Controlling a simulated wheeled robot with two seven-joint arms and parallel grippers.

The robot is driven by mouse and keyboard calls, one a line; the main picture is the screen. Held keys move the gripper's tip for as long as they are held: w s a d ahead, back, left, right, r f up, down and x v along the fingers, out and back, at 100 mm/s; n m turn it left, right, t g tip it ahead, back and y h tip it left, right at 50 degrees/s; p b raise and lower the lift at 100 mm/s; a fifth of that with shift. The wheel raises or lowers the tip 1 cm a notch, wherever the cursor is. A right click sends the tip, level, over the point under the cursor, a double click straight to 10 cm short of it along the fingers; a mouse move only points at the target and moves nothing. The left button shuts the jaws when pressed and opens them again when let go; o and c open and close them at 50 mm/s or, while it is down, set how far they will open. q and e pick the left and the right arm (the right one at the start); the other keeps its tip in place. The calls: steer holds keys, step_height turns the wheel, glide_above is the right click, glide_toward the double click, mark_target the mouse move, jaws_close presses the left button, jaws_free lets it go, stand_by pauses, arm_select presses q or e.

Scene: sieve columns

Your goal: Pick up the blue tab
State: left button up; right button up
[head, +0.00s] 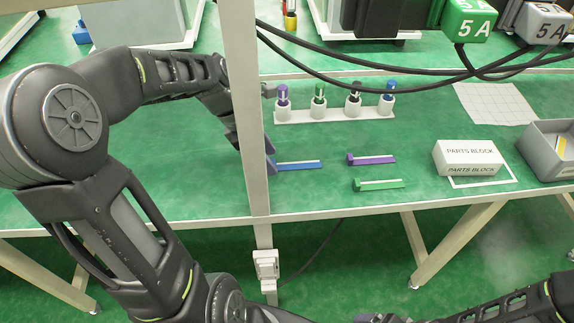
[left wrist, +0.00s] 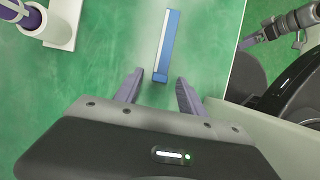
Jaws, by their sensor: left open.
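The blue tab (head: 298,164) lies flat on the green bench, right of the pale upright post. It is a slim blue bar with a pale strip along it. In the left wrist view the blue tab (left wrist: 166,50) points away from my left gripper (left wrist: 159,77). The gripper is open, and the tab's near end lies at the gap between its two fingertips. I cannot tell whether they touch. In the head view my left gripper (head: 270,148) is partly hidden by the post. My right arm shows at the lower right; its jaws are not clear.
A purple tab (head: 371,159) and a green tab (head: 379,184) lie to the right. A white rack (head: 335,114) of capped tubes stands behind. A parts block (head: 467,158) and a grey bin (head: 535,149) are at the right. The post (head: 247,100) and black cables cross the view.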

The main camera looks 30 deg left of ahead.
arm_select(q)
steer(key=shift+w+d+f, duration=0.1)
steer(key=shift+d+f, duration=0.05)
steer(key=shift+f, duration=0.5)
steer(key=shift+c, duration=0.2)
jaws_close()
stand_by(0.3)
